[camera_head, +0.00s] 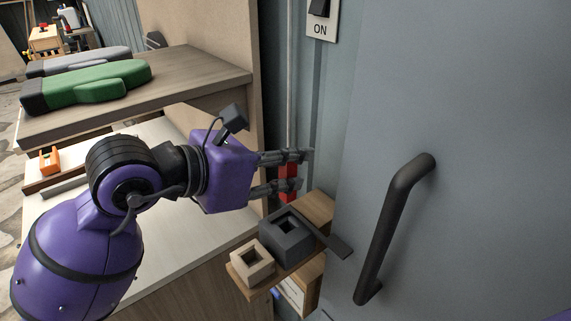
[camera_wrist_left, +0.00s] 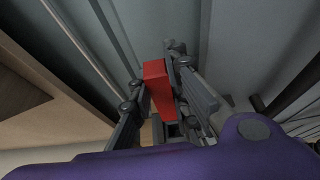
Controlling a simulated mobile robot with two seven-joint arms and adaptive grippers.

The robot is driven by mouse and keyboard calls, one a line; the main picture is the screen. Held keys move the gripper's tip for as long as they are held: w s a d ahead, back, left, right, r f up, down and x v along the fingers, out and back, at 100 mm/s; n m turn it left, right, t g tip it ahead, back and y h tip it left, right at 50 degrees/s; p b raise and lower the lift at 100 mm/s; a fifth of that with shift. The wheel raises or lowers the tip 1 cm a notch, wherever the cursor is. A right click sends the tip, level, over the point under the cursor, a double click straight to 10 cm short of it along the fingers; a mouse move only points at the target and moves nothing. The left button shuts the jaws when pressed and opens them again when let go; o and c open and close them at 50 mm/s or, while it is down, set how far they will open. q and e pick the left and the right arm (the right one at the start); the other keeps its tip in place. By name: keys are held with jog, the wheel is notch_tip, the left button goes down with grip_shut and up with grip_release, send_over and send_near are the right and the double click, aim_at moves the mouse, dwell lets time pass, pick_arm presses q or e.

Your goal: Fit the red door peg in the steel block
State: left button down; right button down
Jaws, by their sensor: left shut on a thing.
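The red door peg (camera_head: 288,184) is held upright between the fingers of my left gripper (camera_head: 297,171), which is shut on it. It also shows in the left wrist view (camera_wrist_left: 157,86), between the two fingers (camera_wrist_left: 155,85). The dark grey steel block (camera_head: 286,238) with a square hole sits on a small wooden shelf just below the peg. The peg's lower end is close above or behind the block; I cannot tell whether it touches. My right gripper is in neither view.
A pale wooden block (camera_head: 252,262) with a square hole stands left of the steel block. A grey door with a dark handle (camera_head: 394,228) is on the right.

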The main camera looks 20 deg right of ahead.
aim_at(283, 194)
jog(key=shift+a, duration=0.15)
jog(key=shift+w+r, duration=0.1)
